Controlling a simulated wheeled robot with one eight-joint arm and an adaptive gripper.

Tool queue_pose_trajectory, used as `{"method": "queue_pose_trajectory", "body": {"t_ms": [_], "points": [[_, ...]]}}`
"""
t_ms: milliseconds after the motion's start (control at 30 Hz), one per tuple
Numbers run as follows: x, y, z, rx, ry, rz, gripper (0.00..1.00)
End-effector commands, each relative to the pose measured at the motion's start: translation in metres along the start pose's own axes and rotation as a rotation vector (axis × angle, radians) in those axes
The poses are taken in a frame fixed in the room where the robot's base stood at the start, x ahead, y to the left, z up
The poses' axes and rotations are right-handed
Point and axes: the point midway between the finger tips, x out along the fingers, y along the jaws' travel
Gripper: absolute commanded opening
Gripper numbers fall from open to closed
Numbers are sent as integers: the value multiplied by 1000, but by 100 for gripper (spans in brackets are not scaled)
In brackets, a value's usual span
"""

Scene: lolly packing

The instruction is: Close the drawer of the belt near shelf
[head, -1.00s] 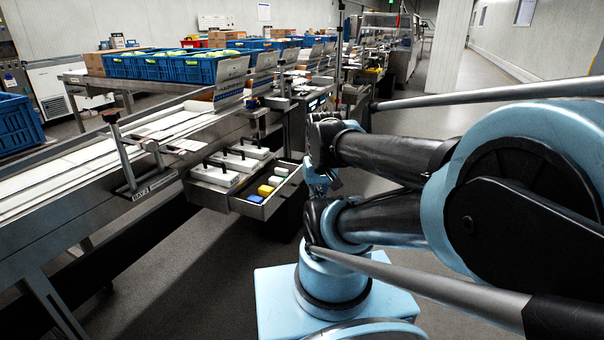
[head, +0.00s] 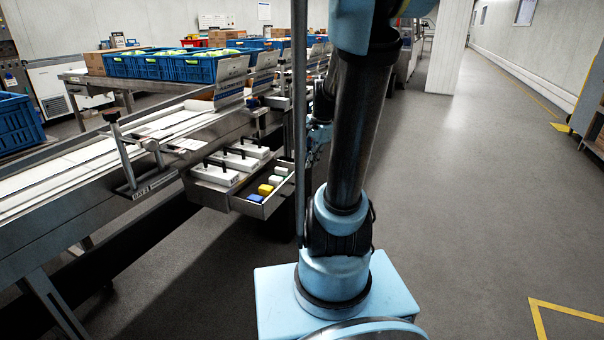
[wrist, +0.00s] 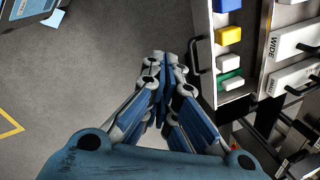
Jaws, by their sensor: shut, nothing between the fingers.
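The belt's drawer (head: 252,212) stands pulled out below the conveyor in the head view. It holds a blue, a yellow and pale blocks. In the wrist view the drawer (wrist: 233,99) is at the right, with its dark handle on the side facing my gripper. My gripper (wrist: 163,58) is shut and empty, beside the drawer front and apart from it in the picture.
White cases with black handles (head: 215,174) sit beside the drawer; one reads WIDE in the wrist view. The conveyor belt (head: 100,160) runs along the left. Blue crates (head: 205,67) stand behind. Floor (head: 460,180) at the right is clear.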

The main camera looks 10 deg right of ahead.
Motion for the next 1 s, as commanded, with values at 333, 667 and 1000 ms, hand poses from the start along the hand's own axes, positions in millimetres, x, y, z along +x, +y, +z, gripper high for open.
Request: {"method": "queue_pose_trajectory", "body": {"t_ms": [333, 667, 1000], "points": [[27, -58, -65, 486, -65, -27, 0], [66, -94, -128, 911, -131, -34, 0], [88, -104, -153, 1088, -162, -32, 0]]}}
